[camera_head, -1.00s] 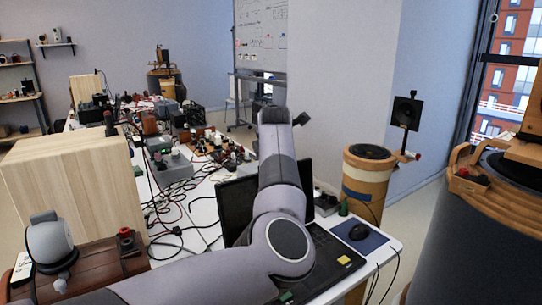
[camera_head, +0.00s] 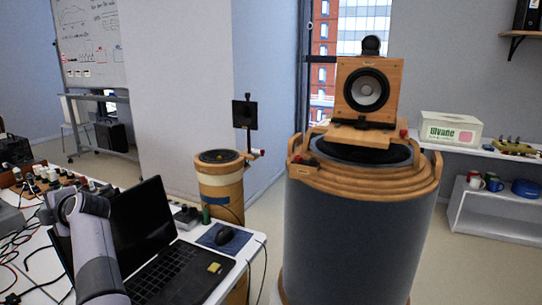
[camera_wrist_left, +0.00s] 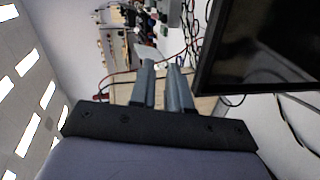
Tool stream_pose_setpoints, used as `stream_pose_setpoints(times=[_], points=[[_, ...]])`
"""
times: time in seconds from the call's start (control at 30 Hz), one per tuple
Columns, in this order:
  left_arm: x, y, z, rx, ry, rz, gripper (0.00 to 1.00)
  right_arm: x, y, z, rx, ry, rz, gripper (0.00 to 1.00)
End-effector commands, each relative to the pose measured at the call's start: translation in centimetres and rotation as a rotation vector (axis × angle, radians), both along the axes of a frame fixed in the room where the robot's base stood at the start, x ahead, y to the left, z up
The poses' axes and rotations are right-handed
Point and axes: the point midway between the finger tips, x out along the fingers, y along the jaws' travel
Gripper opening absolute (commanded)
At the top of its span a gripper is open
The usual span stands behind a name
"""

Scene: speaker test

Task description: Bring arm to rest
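My left arm (camera_head: 92,245) comes in at the lower left of the head view, in front of the open laptop's left side. Its gripper cannot be made out there. In the left wrist view my left gripper (camera_wrist_left: 160,64) shows two grey fingers with a narrow gap between them. Nothing is clearly held in the gap. A dark screen edge (camera_wrist_left: 262,45) lies close to the right of the fingers in that view. My right arm and gripper are in neither view.
A large drum-shaped stand (camera_head: 350,235) carries a wooden speaker (camera_head: 391,110). A smaller stand (camera_head: 221,186) is behind the table. Floor shows at the right.

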Motion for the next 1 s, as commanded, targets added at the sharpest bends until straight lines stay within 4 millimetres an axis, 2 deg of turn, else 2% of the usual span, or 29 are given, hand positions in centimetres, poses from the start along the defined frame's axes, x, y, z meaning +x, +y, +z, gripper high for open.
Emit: stream_pose_setpoints(times=[0.03, 0.17, 0.27, 0.37, 0.53, 0.67, 0.87, 1.0], points=[[-1.1, 0.8, -0.4, 0.097, 0.025, 0.008, 0.17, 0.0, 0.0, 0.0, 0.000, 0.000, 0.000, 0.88], [-2.8, 1.4, -0.3, 0.328, 0.072, -0.014, 0.17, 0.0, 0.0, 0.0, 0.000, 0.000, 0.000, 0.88], [-3.6, 0.8, -0.4, 0.496, 0.114, -0.065, 0.17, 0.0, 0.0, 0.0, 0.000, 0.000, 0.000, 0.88], [-4.1, -0.6, -0.9, 0.656, 0.161, -0.143, 0.17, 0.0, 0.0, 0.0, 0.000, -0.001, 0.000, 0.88], [-4.6, -4.8, -3.1, 0.899, 0.256, -0.338, 0.17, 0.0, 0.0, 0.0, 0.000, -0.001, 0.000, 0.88], [-5.2, -9.2, -6.4, 1.051, 0.343, -0.535, 0.17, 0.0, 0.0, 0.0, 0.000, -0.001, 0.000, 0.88], [-8.1, -16.7, -13.7, 1.209, 0.498, -0.885, 0.17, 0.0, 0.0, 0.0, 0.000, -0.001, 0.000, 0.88], [-12.2, -21.9, -19.6, 1.257, 0.617, -1.145, 0.17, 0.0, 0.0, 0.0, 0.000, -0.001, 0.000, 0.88]])
